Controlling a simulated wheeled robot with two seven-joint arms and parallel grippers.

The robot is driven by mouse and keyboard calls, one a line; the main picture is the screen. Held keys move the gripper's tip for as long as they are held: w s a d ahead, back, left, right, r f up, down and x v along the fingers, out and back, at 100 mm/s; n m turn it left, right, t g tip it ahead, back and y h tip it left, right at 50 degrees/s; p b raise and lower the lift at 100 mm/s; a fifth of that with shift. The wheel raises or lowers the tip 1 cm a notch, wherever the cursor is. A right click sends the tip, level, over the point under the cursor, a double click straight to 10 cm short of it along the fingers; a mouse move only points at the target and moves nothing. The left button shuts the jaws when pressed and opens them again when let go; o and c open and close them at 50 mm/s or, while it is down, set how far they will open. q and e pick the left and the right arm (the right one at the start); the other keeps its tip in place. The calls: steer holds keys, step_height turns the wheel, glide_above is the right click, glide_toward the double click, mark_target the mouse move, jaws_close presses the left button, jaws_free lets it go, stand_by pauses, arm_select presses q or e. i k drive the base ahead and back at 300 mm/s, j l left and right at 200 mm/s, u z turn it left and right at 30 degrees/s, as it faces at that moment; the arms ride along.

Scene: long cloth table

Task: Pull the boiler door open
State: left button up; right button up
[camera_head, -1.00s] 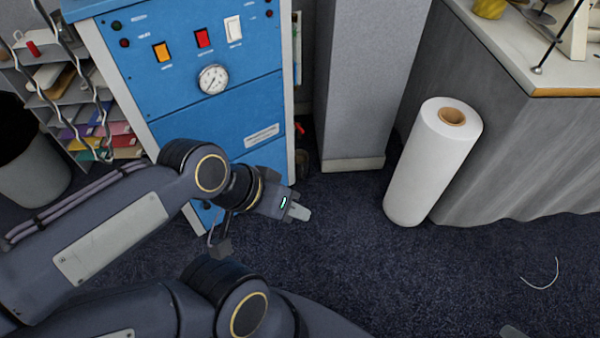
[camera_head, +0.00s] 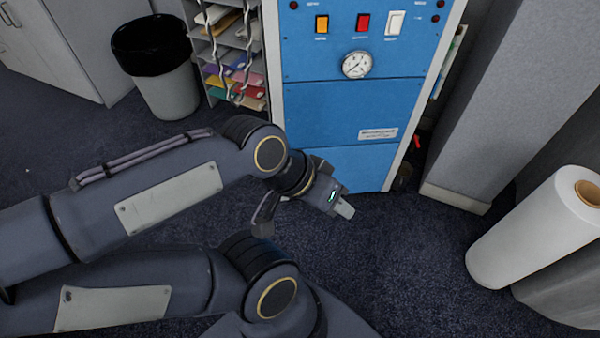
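The boiler is the blue cabinet (camera_head: 352,112) with a white frame at the upper middle. Its blue front panels look flush, and no gap is visible. My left gripper (camera_head: 345,208) is in front of the boiler's lower part, overlapping its lower panel in the picture. I cannot tell whether it touches the boiler. One pale fingertip shows, nothing is seen held, and the finger opening cannot be made out. My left arm hides the boiler's lower left. My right gripper is out of view.
A paper roll (camera_head: 535,232) stands at the right, near a grey pillar (camera_head: 490,110). A black-lined bin (camera_head: 165,85) and a paper rack (camera_head: 232,60) stand left of the boiler. Dark carpet (camera_head: 400,265) is clear in front.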

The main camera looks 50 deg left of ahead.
mark_target(364, 168)
steer(key=u, duration=1.25)
steer(key=i+j, duration=0.15)
steer(key=j, duration=0.2)
steer(key=i+j, duration=0.2)
steer(key=j, duration=0.15)
steer(key=i+j, duration=0.15)
steer(key=j, duration=0.2)
steer(key=i+j, duration=0.15)
steer(key=j, duration=0.2)
steer(key=u, duration=0.05)
